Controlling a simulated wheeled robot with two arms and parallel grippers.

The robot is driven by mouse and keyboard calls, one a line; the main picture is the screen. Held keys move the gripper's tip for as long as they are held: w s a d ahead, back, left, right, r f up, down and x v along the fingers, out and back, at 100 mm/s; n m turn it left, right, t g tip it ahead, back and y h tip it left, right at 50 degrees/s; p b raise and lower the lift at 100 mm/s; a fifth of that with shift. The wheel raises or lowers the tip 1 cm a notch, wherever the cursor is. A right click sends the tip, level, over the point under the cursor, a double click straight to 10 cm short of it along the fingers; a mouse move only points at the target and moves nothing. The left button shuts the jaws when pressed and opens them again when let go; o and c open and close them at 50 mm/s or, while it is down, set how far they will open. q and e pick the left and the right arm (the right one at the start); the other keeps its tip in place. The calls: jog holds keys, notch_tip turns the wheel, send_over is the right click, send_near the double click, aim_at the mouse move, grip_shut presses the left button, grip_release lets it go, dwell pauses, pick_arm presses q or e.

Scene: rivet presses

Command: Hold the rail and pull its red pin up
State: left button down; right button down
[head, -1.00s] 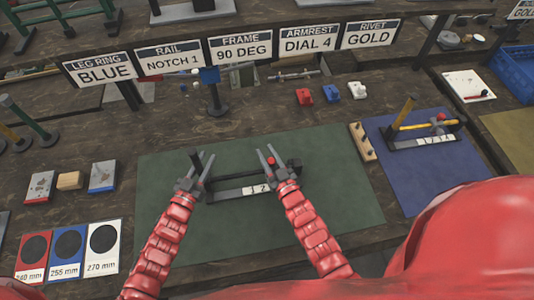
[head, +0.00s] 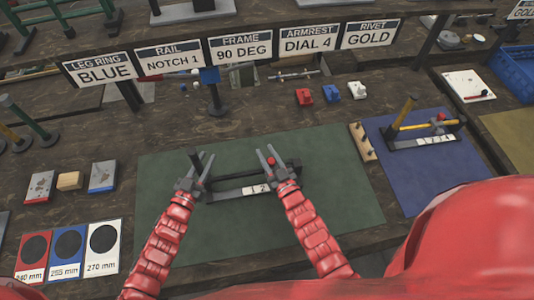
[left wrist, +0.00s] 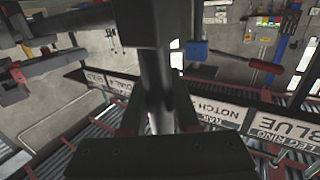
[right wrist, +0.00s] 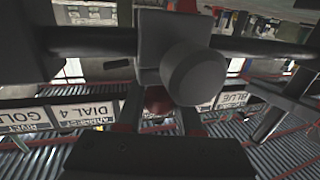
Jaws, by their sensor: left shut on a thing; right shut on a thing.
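The black rail (head: 227,195) with a white numbered strip lies on the green mat, an upright black post at its left end. My left gripper (head: 205,164) is at that post and shut on it; the left wrist view shows the dark post (left wrist: 157,75) running between the fingers. The red pin (head: 271,161) shows as a small red tip between the fingers of my right gripper (head: 267,157), which is shut on it. In the right wrist view a dark red knob (right wrist: 158,99) sits between the fingers, partly hidden by a grey round part. The pin's lower part is hidden.
The green mat (head: 340,195) is clear around the rail. A wooden block with pegs (head: 362,142) stands to the right, beside a blue mat (head: 412,195) with a second, yellow rail assembly (head: 415,126). Signs (head: 240,50) stand behind; one reads RAIL NOTCH 1.

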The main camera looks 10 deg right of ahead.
notch_tip(320, 180, up, 2)
dwell(0.4)
jog(key=c, duration=0.5)
grip_release()
jog(key=shift+c, duration=0.2)
jog(key=v, duration=1.2)
